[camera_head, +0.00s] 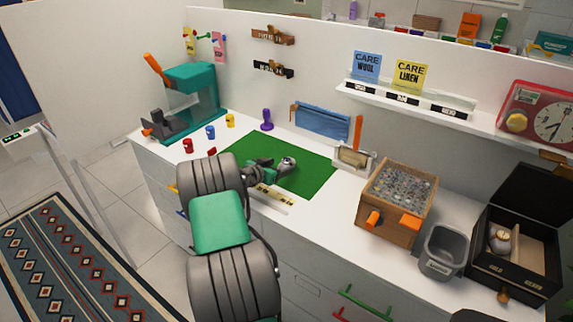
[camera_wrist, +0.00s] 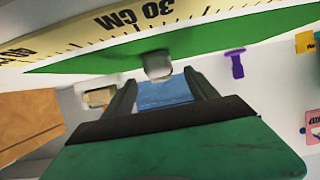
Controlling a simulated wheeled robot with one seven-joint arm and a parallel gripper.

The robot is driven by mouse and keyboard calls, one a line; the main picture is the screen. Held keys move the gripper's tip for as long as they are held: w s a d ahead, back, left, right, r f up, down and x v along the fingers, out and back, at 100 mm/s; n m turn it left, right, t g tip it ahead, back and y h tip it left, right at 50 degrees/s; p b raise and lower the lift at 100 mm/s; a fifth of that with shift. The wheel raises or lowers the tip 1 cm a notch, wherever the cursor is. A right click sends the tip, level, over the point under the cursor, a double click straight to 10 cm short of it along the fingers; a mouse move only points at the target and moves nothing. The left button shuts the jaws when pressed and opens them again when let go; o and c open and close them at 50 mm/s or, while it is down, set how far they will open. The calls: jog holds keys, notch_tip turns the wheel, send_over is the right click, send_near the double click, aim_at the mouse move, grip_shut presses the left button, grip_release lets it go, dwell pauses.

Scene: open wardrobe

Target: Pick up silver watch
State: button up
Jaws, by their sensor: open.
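A small rounded silver-grey object (camera_head: 287,163), which looks like the silver watch, is on or just above the green mat (camera_head: 310,172). In the wrist view the silver watch (camera_wrist: 157,65) appears just beyond and between my fingertips. My gripper (camera_head: 275,169) is low over the mat, close to the watch on its left side. In the wrist view my gripper (camera_wrist: 160,80) has its fingers apart, with a gap between them. I cannot tell whether the fingers touch the watch. My arm hides the near left part of the mat.
A yellow ruler (camera_head: 275,197) lies along the mat's near edge. A purple stamp-like item (camera_head: 267,118) and a blue cloth (camera_head: 322,121) are behind. A wooden box (camera_head: 398,192), a grey bin (camera_head: 441,250) and an open black case (camera_head: 487,278) stand right.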

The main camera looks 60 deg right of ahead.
aim_at(284, 163)
jog(key=x, duration=0.1)
jog(key=p+x, duration=0.1)
jog(key=x, duration=0.3)
jog(key=shift+s+r, duration=0.1)
jog(key=shift+r, duration=0.2)
jog(key=shift+c, duration=0.6)
grip_shut()
